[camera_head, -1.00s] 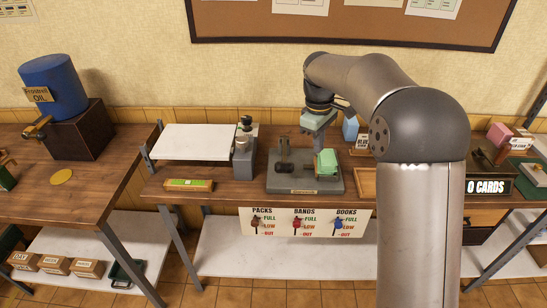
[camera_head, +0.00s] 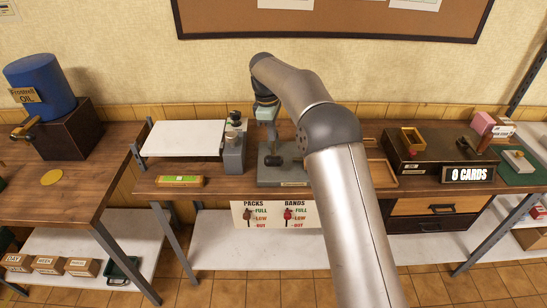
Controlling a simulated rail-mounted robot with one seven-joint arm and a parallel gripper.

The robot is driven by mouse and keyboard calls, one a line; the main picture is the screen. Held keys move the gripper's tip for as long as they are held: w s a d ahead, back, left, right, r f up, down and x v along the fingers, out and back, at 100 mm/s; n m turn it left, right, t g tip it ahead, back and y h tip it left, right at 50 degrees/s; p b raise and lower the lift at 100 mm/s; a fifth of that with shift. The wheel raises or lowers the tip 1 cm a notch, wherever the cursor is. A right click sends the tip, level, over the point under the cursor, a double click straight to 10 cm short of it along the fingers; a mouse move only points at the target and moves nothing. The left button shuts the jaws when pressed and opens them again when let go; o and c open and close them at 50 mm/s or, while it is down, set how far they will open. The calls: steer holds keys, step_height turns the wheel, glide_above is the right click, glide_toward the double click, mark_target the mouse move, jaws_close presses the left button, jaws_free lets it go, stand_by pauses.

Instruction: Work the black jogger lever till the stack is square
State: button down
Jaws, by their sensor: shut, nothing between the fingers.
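The grey jogger base (camera_head: 270,183) stands on the middle of the bench. A black, block-headed part (camera_head: 273,159), which looks like the jogger lever, rises from its left side. My gripper (camera_head: 271,138) points down just above and behind this black part. Its fingers are shut and look empty. I cannot tell whether the fingertips touch the black part. The stack is hidden behind my arm, as is the right part of the base.
A grey block with black-topped fittings (camera_head: 234,155) stands close left of the base. A green-and-yellow box (camera_head: 180,181) lies at the front left.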

mark_target(275, 157)
steer(key=shift+d+f+b, duration=0.2)
steer(key=shift+f+b, duration=1.5)
steer(key=shift+b, duration=0.05)
steer(key=shift+d+f+b, duration=0.15)
steer(key=shift+f+b, duration=1.5)
steer(key=shift+b, duration=0.05)
